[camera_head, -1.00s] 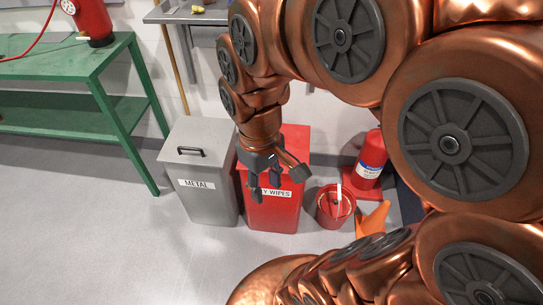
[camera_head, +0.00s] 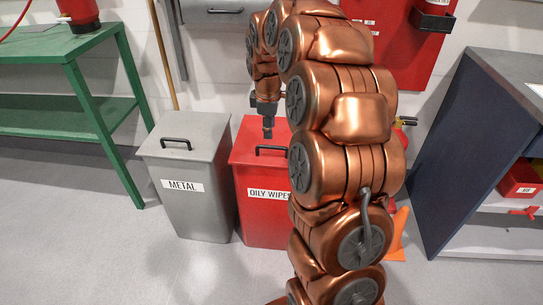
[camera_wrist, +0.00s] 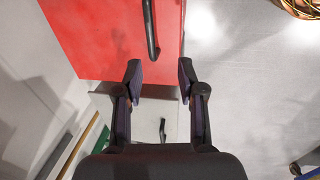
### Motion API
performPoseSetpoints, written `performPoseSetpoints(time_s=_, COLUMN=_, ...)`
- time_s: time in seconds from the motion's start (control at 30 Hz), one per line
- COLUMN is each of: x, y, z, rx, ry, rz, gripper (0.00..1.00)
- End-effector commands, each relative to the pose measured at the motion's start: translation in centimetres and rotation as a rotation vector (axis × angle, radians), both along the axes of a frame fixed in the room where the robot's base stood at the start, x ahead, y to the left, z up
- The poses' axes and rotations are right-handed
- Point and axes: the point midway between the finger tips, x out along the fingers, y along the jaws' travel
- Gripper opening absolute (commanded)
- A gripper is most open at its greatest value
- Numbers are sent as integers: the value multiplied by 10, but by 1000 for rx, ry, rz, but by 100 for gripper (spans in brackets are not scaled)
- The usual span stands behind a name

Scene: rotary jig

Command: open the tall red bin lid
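The red bin (camera_head: 262,212), labelled "OILY WIPES", stands on the floor right of the grey bin. Its red lid (camera_head: 245,145) looks closed and has a black bar handle (camera_head: 271,149). My arm hides the bin's right side. My gripper (camera_head: 268,134) hangs over the lid, pointing down, close to the handle in the picture. In the wrist view my gripper (camera_wrist: 160,72) is open, with nothing between its fingers. The red lid (camera_wrist: 105,40) and its handle (camera_wrist: 151,30) lie beyond the fingertips, the handle towards the top; no contact shows.
The grey "METAL" bin (camera_head: 197,210) stands close on the left. A green bench (camera_head: 70,45) is at far left. A dark cabinet (camera_head: 470,140) stands at right. An orange object (camera_head: 398,232) is partly behind my arm. The floor at front left is clear.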

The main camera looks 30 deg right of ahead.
Motion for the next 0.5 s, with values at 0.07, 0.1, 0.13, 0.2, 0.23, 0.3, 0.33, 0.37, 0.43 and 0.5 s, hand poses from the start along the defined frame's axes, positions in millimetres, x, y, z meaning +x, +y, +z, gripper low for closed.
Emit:
performPoseSetpoints(time_s=0.07, x=6, y=-9, z=-12, rx=-8, ry=-3, rz=15, gripper=39)
performPoseSetpoints(time_s=0.1, x=8, y=-12, z=-14, rx=-12, ry=-6, rz=20, gripper=39)
performPoseSetpoints(time_s=0.13, x=9, y=-13, z=-14, rx=-13, ry=-7, rz=23, gripper=39)
performPoseSetpoints(time_s=0.2, x=10, y=-15, z=-16, rx=-15, ry=-8, rz=27, gripper=39)
performPoseSetpoints(time_s=0.23, x=11, y=-15, z=-17, rx=-16, ry=-8, rz=28, gripper=39)
performPoseSetpoints(time_s=0.3, x=11, y=-16, z=-21, rx=-16, ry=-6, rz=28, gripper=39)
performPoseSetpoints(time_s=0.33, x=11, y=-16, z=-23, rx=-15, ry=-6, rz=28, gripper=39)
performPoseSetpoints(time_s=0.37, x=11, y=-16, z=-26, rx=-15, ry=-4, rz=28, gripper=39)
performPoseSetpoints(time_s=0.43, x=12, y=-17, z=-34, rx=-14, ry=-1, rz=28, gripper=39)
performPoseSetpoints(time_s=0.5, x=13, y=-18, z=-44, rx=-14, ry=-1, rz=27, gripper=39)
